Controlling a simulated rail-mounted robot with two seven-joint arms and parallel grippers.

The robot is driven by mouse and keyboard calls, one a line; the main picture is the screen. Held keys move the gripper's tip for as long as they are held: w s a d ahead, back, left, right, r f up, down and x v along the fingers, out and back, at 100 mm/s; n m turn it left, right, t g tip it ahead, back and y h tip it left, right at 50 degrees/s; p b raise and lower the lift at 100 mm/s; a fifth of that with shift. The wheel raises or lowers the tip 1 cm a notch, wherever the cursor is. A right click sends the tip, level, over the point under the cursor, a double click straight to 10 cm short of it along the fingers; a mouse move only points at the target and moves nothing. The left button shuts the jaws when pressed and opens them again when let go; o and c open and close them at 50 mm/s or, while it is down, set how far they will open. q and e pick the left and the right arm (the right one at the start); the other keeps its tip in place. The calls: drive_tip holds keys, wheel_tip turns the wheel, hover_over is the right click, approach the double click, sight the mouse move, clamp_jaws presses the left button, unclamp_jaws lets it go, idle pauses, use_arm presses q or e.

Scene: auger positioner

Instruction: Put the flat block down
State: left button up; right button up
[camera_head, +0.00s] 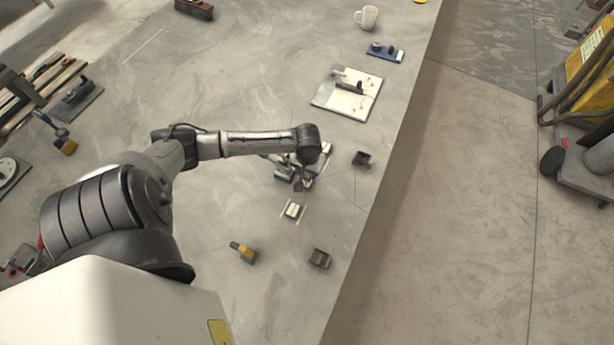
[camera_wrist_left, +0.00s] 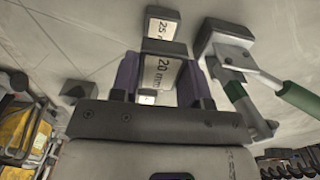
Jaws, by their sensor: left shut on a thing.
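My left gripper (camera_head: 302,183) is low over the grey table in the head view, at the end of the arm from the left. In the left wrist view its two purple-padded fingers (camera_wrist_left: 160,84) are shut on a flat block marked "20 mm" (camera_wrist_left: 163,67), with a dark top and a pale face. Another block marked "25" (camera_wrist_left: 163,27) lies just beyond it. In the head view a small pale-faced block (camera_head: 292,210) lies between two white lines just below the gripper. The gripper hides most of the held block there. My right gripper is not in view.
A clamp with green handles (camera_wrist_left: 240,75) stands close beside the fingers in the left wrist view. Dark blocks (camera_head: 361,158) (camera_head: 320,258) and a yellow-and-black item (camera_head: 243,250) lie around. A white board (camera_head: 347,104) is farther back. The table's right edge is near.

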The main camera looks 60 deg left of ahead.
sight(307, 177)
use_arm(q)
drive_tip(key=shift+f, duration=0.35)
wheel_tip(307, 177, down, 3)
drive_tip(key=shift+f+b, duration=0.1)
drive_tip(key=shift+b, duration=0.35)
drive_tip(key=shift+f, duration=0.1)
drive_tip(key=o, duration=1.1)
drive_tip(key=shift+f, duration=0.1)
